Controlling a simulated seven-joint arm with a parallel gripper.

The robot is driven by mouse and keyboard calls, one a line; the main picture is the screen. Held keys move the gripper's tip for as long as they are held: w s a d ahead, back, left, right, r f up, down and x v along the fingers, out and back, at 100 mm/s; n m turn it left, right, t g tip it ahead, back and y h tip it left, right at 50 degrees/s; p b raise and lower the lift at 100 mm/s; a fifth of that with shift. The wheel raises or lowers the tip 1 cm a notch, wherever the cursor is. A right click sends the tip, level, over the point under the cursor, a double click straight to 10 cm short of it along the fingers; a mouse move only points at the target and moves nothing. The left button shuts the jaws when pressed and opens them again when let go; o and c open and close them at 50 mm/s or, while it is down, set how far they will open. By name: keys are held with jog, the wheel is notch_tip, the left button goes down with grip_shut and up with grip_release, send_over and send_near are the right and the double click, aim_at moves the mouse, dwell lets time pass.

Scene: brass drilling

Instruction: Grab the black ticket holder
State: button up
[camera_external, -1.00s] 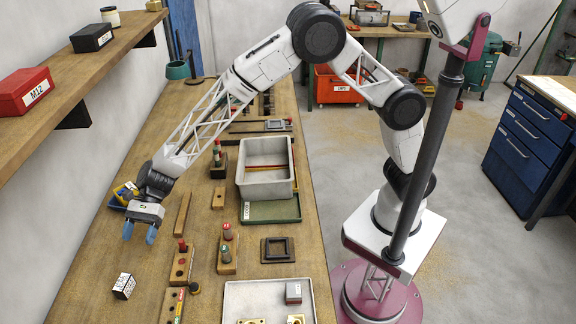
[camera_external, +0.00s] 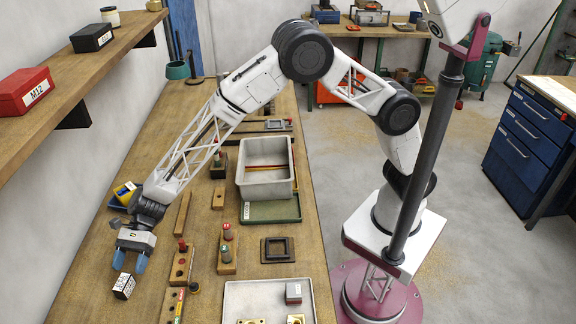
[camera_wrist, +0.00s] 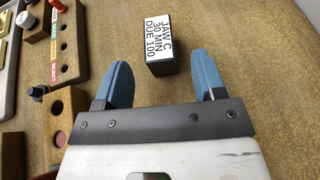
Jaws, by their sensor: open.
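The black ticket holder (camera_external: 124,286) is a small dark block with a white printed label. It stands on the wooden bench at the lower left in the external view. In the wrist view the ticket holder (camera_wrist: 167,45) shows its label with "JAW C 30 MIN DUE 100". It lies ahead of and between the lines of my two blue fingers. My gripper (camera_external: 129,262) is open and empty, close to the holder. In the wrist view my gripper (camera_wrist: 165,80) has its fingers wide apart, with the holder just beyond the tips and no visible grip on it.
Wooden peg blocks (camera_external: 180,266) stand to the right of the holder. A pale tray (camera_external: 262,292) and a grey bin (camera_external: 266,190) are farther right. A blue tray with a yellow item (camera_external: 123,194) is behind my gripper. The bench left of the holder is clear.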

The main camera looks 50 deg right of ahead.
aim_at(126, 274)
jog(key=shift+s+a, duration=0.15)
jog(key=shift+a, duration=0.05)
jog(key=shift+x, duration=2.6)
jog(key=c, duration=1)
jog(key=shift+c, duration=0.2)
jog(key=shift+r, duration=5)
